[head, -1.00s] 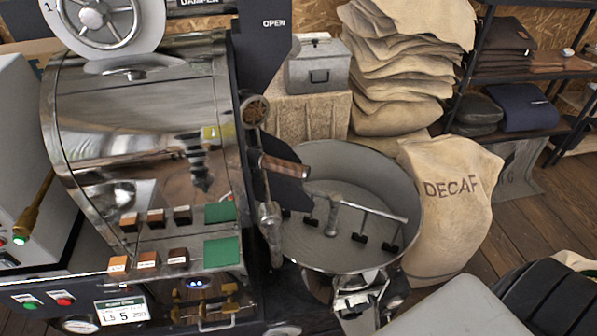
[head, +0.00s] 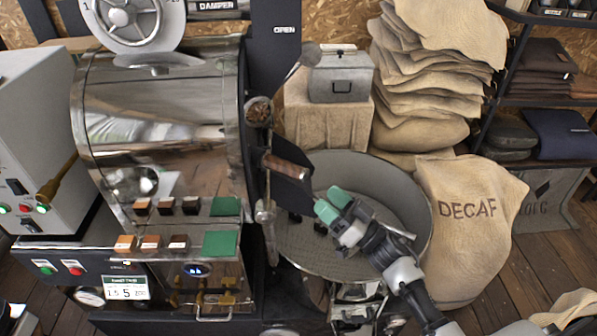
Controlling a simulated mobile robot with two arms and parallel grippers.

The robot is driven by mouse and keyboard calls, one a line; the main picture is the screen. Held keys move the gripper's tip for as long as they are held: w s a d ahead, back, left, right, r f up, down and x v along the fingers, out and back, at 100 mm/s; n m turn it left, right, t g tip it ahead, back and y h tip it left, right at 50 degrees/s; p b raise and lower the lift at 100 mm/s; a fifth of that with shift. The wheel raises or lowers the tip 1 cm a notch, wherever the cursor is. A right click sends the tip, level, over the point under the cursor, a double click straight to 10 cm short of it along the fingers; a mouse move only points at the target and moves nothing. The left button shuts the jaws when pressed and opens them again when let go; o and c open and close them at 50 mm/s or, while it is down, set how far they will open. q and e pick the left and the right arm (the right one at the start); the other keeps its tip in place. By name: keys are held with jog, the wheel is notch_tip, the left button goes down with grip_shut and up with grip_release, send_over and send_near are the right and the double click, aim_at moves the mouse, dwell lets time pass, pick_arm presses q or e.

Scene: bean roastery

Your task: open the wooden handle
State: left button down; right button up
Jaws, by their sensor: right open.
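The wooden handle (head: 286,165) is a short brown grip at the right side of the shiny roaster drum (head: 160,130), in front of a dark plate (head: 292,190). My right gripper (head: 333,203) has green fingertips. It is over the round cooling tray (head: 415,195), to the right of and below the handle in the picture. Its fingers are apart and empty, and a gap shows between it and the handle. It hides part of the tray's stirring arm. My left gripper is not in view.
A metal rod (head: 266,225) hangs below the handle, close to the drum's front. A grey box (head: 340,82) and stacked sacks (head: 420,95) stand behind the tray. A DECAF sack (head: 468,215) is at the tray's right.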

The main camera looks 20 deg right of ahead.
aim_at(294, 172)
jog(key=p+x, duration=0.2)
jog(key=x, duration=0.7)
jog(key=shift+w+a+r+p, duration=0.1)
jog(key=shift+w+a+p, duration=0.1)
jog(key=shift+w+p, duration=0.1)
jog(key=shift+w+a+r, duration=0.1)
jog(key=shift+w+a, duration=0.2)
jog(key=shift+w, duration=0.1)
